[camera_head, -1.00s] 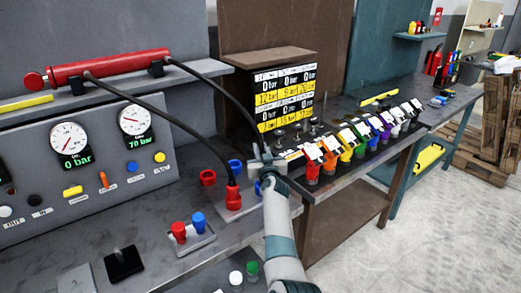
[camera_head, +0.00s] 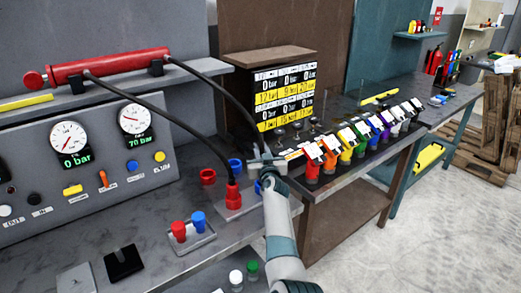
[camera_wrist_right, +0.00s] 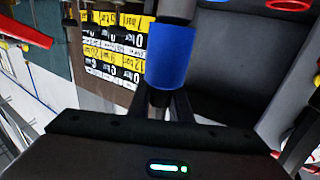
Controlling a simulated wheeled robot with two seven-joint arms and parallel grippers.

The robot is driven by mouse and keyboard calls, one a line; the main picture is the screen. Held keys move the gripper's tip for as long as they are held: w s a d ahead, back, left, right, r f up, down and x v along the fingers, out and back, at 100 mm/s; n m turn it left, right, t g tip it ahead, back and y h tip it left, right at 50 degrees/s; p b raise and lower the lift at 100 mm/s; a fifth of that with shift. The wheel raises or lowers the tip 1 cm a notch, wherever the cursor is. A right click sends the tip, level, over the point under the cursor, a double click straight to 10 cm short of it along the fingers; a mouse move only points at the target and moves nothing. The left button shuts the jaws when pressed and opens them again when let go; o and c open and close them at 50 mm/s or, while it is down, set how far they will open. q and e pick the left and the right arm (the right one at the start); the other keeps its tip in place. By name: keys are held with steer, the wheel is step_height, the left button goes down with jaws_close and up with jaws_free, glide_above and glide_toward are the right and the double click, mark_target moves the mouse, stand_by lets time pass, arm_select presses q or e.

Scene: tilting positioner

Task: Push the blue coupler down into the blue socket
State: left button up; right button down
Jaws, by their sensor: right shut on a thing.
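My right gripper (camera_head: 264,163) is shut at the end of the right-hand black hose, beside the red coupler (camera_head: 233,194). In the right wrist view its fingers (camera_wrist_right: 167,107) close on a dark part adjoining the blue coupler (camera_wrist_right: 171,57). A grey cylindrical part joins the coupler's other end at the picture's top edge. I cannot tell a blue socket apart there, nor whether the coupler is seated. My left gripper is not in view.
The red coupler stands upright on a metal plate. A red ring (camera_head: 208,177) and a blue ring (camera_head: 235,165) are behind it. A holder with a red plug (camera_head: 179,231) and a blue plug (camera_head: 198,221) stands in front.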

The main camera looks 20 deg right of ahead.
steer(key=shift+f+b, duration=1.75)
steer(key=shift+f, duration=0.5)
steer(key=c, duration=1.5)
jaws_free()
steer(key=shift+c, duration=0.2)
steer(key=shift+s+r+p, duration=0.1)
steer(key=shift+s+p, duration=0.45)
steer(key=shift+p, duration=0.1)
steer(key=s+a+p, duration=0.2)
steer(key=s+p, duration=0.9)
steer(key=s, duration=0.5)
steer(key=shift+s, duration=0.15)
